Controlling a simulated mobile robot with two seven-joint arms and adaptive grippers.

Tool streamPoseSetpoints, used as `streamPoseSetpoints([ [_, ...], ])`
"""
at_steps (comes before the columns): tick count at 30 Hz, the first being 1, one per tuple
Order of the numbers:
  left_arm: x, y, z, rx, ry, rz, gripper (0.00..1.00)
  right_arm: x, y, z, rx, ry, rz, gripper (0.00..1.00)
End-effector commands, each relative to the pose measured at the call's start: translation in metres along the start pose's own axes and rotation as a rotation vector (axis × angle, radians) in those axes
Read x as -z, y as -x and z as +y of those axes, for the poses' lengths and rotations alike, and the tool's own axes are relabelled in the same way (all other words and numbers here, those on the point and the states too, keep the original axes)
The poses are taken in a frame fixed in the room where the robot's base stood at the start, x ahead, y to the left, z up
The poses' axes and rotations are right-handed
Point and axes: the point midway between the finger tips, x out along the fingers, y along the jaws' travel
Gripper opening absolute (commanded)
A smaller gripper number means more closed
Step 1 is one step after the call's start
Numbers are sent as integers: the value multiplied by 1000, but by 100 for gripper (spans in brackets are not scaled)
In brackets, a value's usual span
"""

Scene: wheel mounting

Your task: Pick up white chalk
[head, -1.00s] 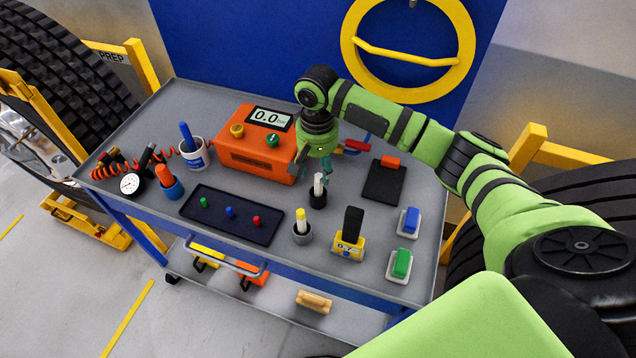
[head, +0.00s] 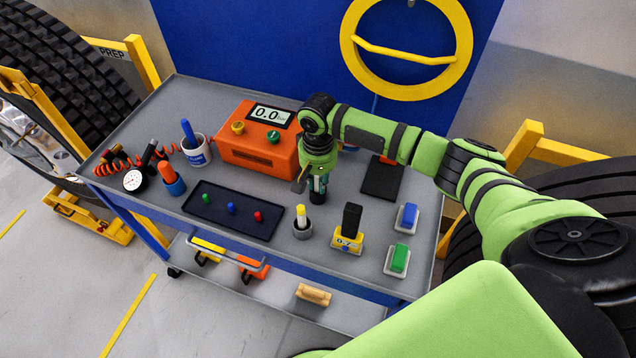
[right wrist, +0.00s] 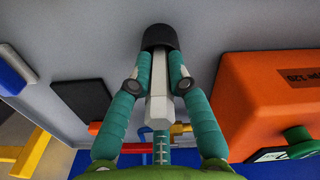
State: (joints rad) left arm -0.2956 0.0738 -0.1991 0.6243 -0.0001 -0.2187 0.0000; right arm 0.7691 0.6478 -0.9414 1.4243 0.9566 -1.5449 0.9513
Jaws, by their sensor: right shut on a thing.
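The white chalk (right wrist: 158,108) stands in a small black holder (right wrist: 159,38), seen from above between the fingers in the right wrist view. My right gripper (right wrist: 159,72) is shut on the white chalk, with one teal finger on each side. In the head view the right gripper (head: 317,183) points down over the black holder (head: 317,198) and hides most of the chalk. The chalk's lower end still meets the holder; I cannot tell how deep it sits. My left gripper is not in view.
An orange box with a display (head: 255,145) stands close left of the right gripper. A grey cup with yellow chalk (head: 302,225), a yellow-based black item (head: 349,232), a dark tray (head: 230,215) and a black pad (head: 382,180) are around it on the grey cart top.

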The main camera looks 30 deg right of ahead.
Motion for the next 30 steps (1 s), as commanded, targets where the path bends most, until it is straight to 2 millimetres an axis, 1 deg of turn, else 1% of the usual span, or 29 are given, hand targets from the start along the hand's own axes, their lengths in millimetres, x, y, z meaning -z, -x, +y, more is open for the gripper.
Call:
streamPoseSetpoints([
  [5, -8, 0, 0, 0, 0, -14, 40, 0, 1, 0, 0, 0, 0, 0],
  [8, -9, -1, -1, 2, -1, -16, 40, 1, 8, 0, 2, 0, 2, 0],
  [11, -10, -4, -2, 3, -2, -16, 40, 2, 24, 0, 2, 1, 5, 0],
  [18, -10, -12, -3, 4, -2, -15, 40, 1, 72, 0, 2, 1, 3, 0],
  [21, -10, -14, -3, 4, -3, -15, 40, 1, 87, 0, 2, -1, 2, 0],
  [25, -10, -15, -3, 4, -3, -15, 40, 0, 98, 0, 0, 0, 0, 0],
  [30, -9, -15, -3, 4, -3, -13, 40, 0, 101, 0, 0, 0, -1, 0],
])
